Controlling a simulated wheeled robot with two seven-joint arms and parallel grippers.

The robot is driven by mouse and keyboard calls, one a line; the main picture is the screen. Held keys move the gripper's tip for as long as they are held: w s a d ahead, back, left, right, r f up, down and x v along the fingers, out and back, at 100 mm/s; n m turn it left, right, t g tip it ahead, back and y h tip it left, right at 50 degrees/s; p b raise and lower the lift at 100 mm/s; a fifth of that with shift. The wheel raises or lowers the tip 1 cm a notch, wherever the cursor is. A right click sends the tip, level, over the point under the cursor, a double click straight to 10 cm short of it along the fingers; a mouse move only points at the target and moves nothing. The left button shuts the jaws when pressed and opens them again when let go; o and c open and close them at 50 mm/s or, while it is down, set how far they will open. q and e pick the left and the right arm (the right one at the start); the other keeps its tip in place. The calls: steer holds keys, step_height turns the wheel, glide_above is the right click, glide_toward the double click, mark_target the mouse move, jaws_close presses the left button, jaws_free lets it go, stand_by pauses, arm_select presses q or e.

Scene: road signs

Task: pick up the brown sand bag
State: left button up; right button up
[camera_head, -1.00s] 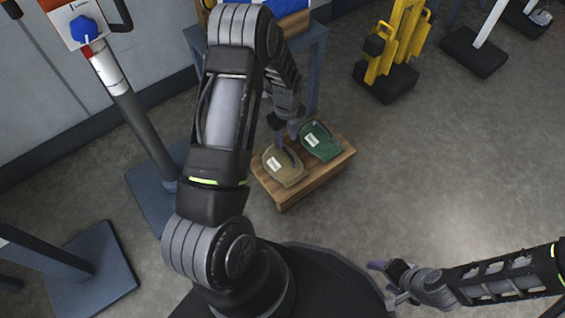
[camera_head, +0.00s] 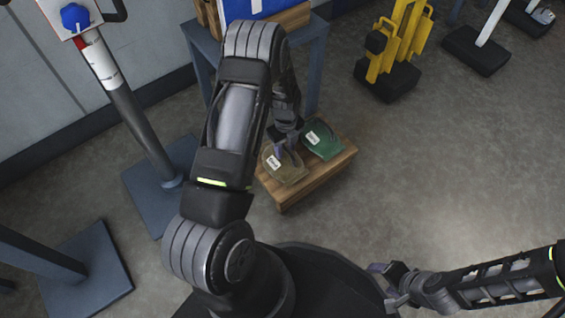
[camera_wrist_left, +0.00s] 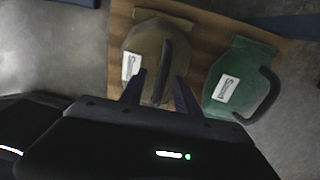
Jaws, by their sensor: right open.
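The brown sand bag (camera_head: 287,173) lies on the left part of a wooden pallet, with a white label and a dark strap handle. It also shows in the left wrist view (camera_wrist_left: 142,48). My left gripper (camera_head: 286,153) is over the bag, partly hiding it. In the left wrist view its two fingers (camera_wrist_left: 159,84) are apart, one on each side of the dark handle (camera_wrist_left: 165,66); I cannot see them pressing on it. My right gripper (camera_head: 382,278) is open and empty at the lower right, far from the bag.
A green sand bag (camera_head: 324,143) lies close to the right of the brown one on the wooden pallet (camera_head: 318,177). A blue-grey table (camera_head: 313,60) stands behind. A sign post on a flat base (camera_head: 157,200) is at left.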

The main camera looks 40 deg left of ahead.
arm_select(q)
steer(key=shift+c, duration=0.5)
jaws_close()
stand_by(0.3)
steer(key=shift+w, duration=0.1)
stand_by(0.8)
